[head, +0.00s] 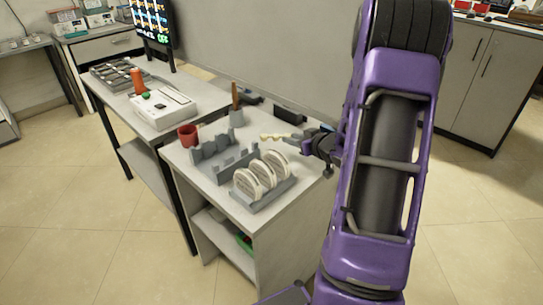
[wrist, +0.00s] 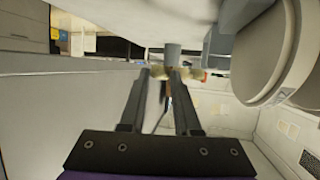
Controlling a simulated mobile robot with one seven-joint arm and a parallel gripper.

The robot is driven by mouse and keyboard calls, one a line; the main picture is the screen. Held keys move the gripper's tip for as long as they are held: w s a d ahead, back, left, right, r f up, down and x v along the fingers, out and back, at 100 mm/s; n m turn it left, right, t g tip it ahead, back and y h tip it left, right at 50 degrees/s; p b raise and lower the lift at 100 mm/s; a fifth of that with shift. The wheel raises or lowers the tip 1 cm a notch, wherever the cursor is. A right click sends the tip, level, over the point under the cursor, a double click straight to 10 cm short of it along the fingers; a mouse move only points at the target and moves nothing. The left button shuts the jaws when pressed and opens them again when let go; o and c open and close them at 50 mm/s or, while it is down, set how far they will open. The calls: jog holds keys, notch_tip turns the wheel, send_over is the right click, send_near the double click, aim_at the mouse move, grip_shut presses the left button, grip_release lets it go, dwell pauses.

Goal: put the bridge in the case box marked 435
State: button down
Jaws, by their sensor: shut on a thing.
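My gripper (head: 309,143) is over the back right of the near table and shut on a small cream-yellow bridge (head: 276,137). In the wrist view my gripper's fingers (wrist: 166,78) have the cream bridge (wrist: 188,73) between and beside their tips. It is held level, apart from the racks in the head view. I cannot make out any box marked 435; no number is readable on the tables. My arm covers the right side of the near table.
A grey rack holds several white discs (head: 253,183), with empty grey slotted racks (head: 212,150) behind it. A red cup (head: 188,134) and a grey holder (head: 236,118) stand nearby. The left table has a white device (head: 165,109), an orange bottle (head: 138,81) and a grey tray (head: 110,72). A screen (head: 152,20) stands behind.

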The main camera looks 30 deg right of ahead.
aim_at(292, 164)
jog(key=shift+f+b, duration=0.65)
jog(key=shift+f, duration=2.9)
jog(key=shift+f, duration=0.2)
jog(key=c, duration=0.6)
grip_release()
